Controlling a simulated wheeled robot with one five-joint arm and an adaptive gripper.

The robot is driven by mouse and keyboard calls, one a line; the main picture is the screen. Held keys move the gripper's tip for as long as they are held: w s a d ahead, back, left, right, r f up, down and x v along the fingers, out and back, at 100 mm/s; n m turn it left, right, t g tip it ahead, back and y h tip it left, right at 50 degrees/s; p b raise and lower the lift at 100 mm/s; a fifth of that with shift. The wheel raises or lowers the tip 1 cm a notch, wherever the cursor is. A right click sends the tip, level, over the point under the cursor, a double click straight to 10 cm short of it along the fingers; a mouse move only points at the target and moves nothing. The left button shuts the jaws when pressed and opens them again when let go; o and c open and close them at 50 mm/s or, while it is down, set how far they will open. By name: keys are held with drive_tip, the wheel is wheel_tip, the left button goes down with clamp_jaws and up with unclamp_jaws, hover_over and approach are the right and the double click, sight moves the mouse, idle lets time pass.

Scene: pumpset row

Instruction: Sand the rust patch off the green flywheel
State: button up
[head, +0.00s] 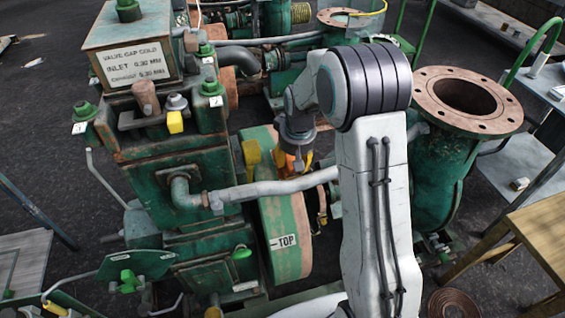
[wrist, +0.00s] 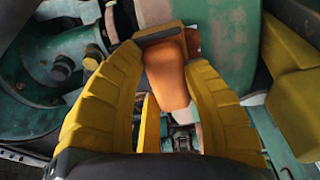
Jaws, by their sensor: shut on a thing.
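The green flywheel (head: 280,215) stands upright beside the green engine in the head view, with a reddish-brown rim and a "TOP" label. My gripper (head: 298,165) is at the flywheel's upper right side, partly hidden by my arm. In the wrist view, my gripper's yellow fingers (wrist: 168,95) are closed around an orange block-like tool (wrist: 170,88), probably the sander. Its far end lies close to a green surface (wrist: 230,45), likely the flywheel; I cannot tell whether they touch. No separate rust patch can be made out.
A grey pipe (head: 265,190) crosses in front of the flywheel. A green pump with a rusty round flange (head: 430,88) stands at right. A wooden table (head: 540,225) is at lower right.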

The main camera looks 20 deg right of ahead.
drive_tip(key=shift+s+f, duration=0.15)
drive_tip(key=shift+s, duration=0.3)
drive_tip(key=shift+w, duration=0.1)
drive_tip(key=shift+w+r+p, duration=0.2)
drive_tip(key=shift+w+p, duration=0.15)
drive_tip(key=shift+w, duration=0.2)
drive_tip(key=shift+w+r+p, duration=0.2)
drive_tip(key=shift+w+p, duration=0.1)
drive_tip(key=shift+w, duration=0.2)
drive_tip(key=shift+w+r+p, duration=0.1)
drive_tip(key=shift+w+p, duration=0.5)
drive_tip(key=shift+w, duration=0.5)
drive_tip(key=shift+w+r, duration=0.1)
drive_tip(key=shift+w+p, duration=0.4)
drive_tip(key=shift+w, duration=0.15)
